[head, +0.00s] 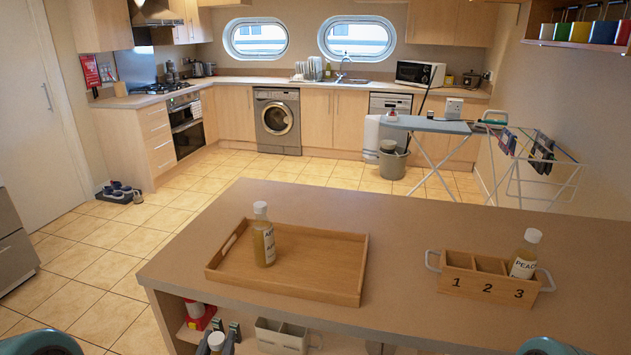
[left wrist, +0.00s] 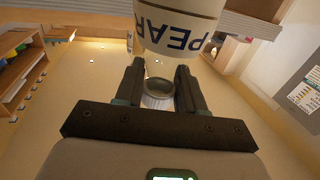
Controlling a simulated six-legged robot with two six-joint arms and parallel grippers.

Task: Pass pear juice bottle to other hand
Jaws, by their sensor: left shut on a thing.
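The pear juice bottle shows in the left wrist view (left wrist: 178,32) with its "PEAR" label upside down. My left gripper (left wrist: 158,80) is shut on it near its neck and cap. In the head view the bottle's white cap (head: 216,340) shows at the bottom edge, beside the dark fingers of my left gripper (head: 227,330), in front of the counter. The rest of the bottle is cut off there. My right gripper is out of view; only a teal part of my right arm shows at the bottom right.
On the counter (head: 420,240), a wooden tray (head: 318,273) holds a juice bottle (head: 263,240) labelled "AP...". A wooden box (head: 470,278) marked 1, 2, 3 holds a peach bottle (head: 524,256) in compartment 3. The counter between tray and box is clear.

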